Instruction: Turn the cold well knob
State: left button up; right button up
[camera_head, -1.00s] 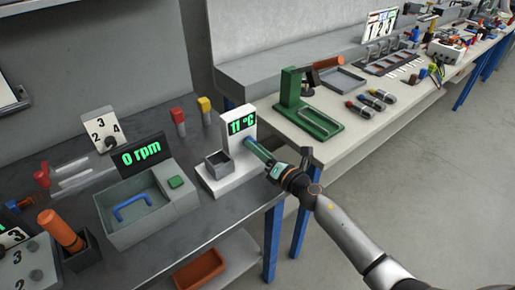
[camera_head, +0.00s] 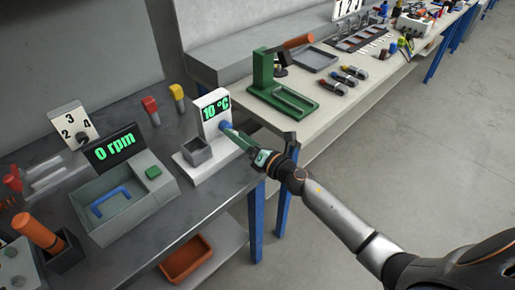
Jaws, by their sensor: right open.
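The cold well (camera_head: 208,158) is a white unit with a small grey square well (camera_head: 196,151) at its front. Its upright panel shows a green display (camera_head: 216,108) reading 10 °C. A blue knob (camera_head: 226,126) sits on the panel's right side. My right gripper (camera_head: 235,136) reaches in from the lower right with its greenish fingers at the knob. It is open, and the fingers partly hide the knob. I cannot tell whether they touch it. My left gripper is not in view.
A grey device (camera_head: 127,200) with a 0 rpm display (camera_head: 115,147) stands to the left. A green press (camera_head: 265,75) stands on the lighter bench behind. An orange bin (camera_head: 186,258) is on the lower shelf. Open floor lies to the right.

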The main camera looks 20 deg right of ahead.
jog(key=v, duration=0.9)
jog(key=shift+b, duration=0.4)
jog(key=shift+s+d, duration=0.2)
jog(key=shift+s, duration=0.3)
